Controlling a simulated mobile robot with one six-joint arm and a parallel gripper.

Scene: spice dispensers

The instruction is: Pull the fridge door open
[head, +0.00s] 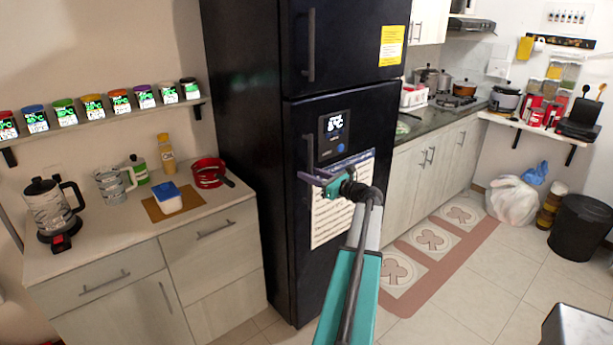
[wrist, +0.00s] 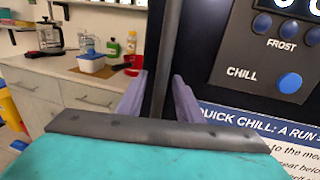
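The tall dark fridge (head: 240,140) stands in the middle of the head view, with an upper door (head: 350,50) and a lower door (head: 375,130), both looking closed. The upper door has a vertical handle (head: 311,45). The lower door's vertical handle (head: 309,135) is at its left edge and shows as a dark bar (wrist: 167,50) in the wrist view. My gripper (head: 308,178) is at the lower part of this handle. In the wrist view its purple fingers (wrist: 158,98) are apart, with the bar between them. Whether they touch it is unclear.
A display panel (head: 333,136) and a printed sheet (head: 340,205) are on the lower door. A counter (head: 110,235) with kettle (head: 50,208) and red pan (head: 208,172) stands left of the fridge. Tiled floor (head: 440,315) is open at the front right.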

